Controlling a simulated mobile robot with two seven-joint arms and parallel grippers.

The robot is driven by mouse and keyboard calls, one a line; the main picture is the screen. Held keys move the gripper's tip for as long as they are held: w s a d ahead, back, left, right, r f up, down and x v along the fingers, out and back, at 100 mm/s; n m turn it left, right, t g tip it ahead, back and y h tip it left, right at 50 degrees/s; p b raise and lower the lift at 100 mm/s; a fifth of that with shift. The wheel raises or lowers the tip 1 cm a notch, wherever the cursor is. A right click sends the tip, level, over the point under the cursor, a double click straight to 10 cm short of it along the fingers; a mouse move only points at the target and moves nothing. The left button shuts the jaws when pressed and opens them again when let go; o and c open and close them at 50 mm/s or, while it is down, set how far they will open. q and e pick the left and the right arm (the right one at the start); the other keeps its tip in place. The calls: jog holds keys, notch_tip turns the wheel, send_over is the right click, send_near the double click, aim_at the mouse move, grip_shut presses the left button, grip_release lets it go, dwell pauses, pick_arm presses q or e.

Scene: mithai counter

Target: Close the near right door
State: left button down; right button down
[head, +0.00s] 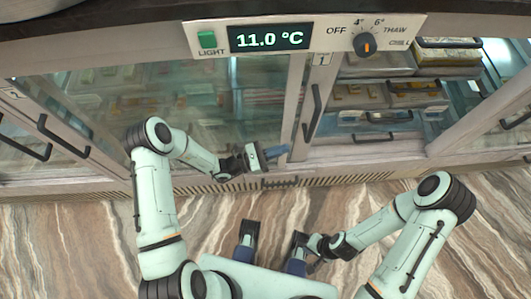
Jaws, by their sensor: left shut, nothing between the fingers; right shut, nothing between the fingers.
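The glass-fronted counter has a bay right of the centre post with trays visible and no clear glass pane across it. A framed door edge with a dark handle (515,118) slants across the far right and looks like the near right door (475,118), standing open; its outer part is cut off by the picture edge. My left gripper (277,153) is shut and empty, in front of the middle glass, left of the centre post (292,100). My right gripper (298,262) is shut and empty, low over the floor, well away from the doors.
A control panel (305,38) reading 11.0 °C runs along the top. Dark handles (314,112) stand beside the centre post, with more handles (62,140) at the left. A vented plinth (225,188) lies below. The marbled floor (500,225) is clear at right.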

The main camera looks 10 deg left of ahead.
pick_arm(q)
jog(key=shift+x, duration=2.6)
